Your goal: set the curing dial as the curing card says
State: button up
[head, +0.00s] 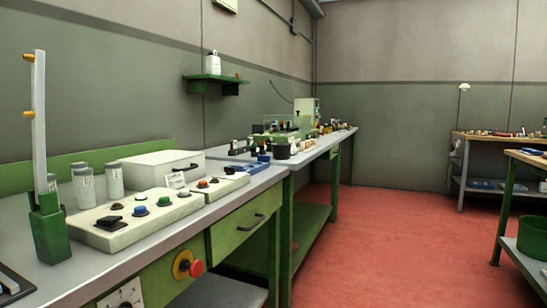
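A white dial plate with dark marks (122,296) is on the front of the near bench at the bottom left. The lower frame edge cuts it off, and its setting cannot be read. It may be the curing dial. A small white card (176,180) with dark writing stands on the bench by the white box. Its writing is too small to read, and I cannot tell whether it is the curing card. My gripper is not in view.
A red knob on a yellow plate (187,265) and a green drawer (243,233) are on the bench front. A cream board (118,236) with coloured buttons, a green stand (49,228) and several white cylinders sit on top. The red floor (385,245) to the right is clear.

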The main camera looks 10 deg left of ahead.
aim_at(229, 170)
jog(key=u, duration=0.25)
jog(key=i, duration=1.35)
jog(key=u, duration=0.5)
